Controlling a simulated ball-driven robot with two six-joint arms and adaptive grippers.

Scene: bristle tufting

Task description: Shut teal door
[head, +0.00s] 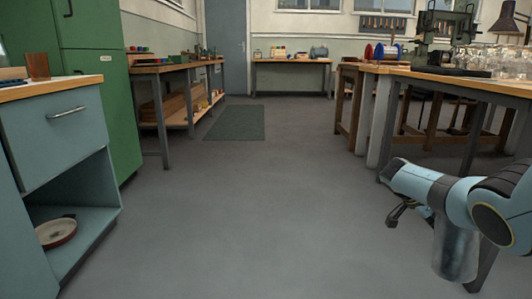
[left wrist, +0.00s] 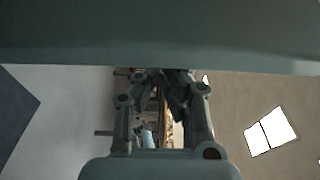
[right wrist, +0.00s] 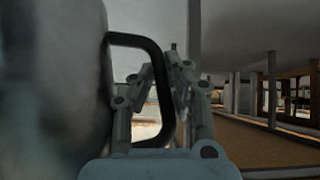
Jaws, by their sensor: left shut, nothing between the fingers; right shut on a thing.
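A teal cabinet (head: 55,130) stands at the left of the head view, with a drawer above an open lower compartment (head: 85,215). A teal panel (head: 18,235) borders the compartment at the left edge; I cannot tell whether it is the swung-open door. My left gripper (left wrist: 165,80) is outside the head view; in its wrist view it is shut and empty, with a broad teal-grey surface (left wrist: 160,40) close across the top. My right gripper (right wrist: 172,65) is shut on the black handle (right wrist: 160,90) of a grey metal vessel (head: 456,250), at right in the head view.
A red-rimmed round pan (head: 56,232) lies in the compartment. A green cabinet (head: 100,90) stands behind. A workbench with glass jars (head: 500,65) is at the right. The grey floor (head: 250,210) between is clear, with a dark mat (head: 235,122) farther back.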

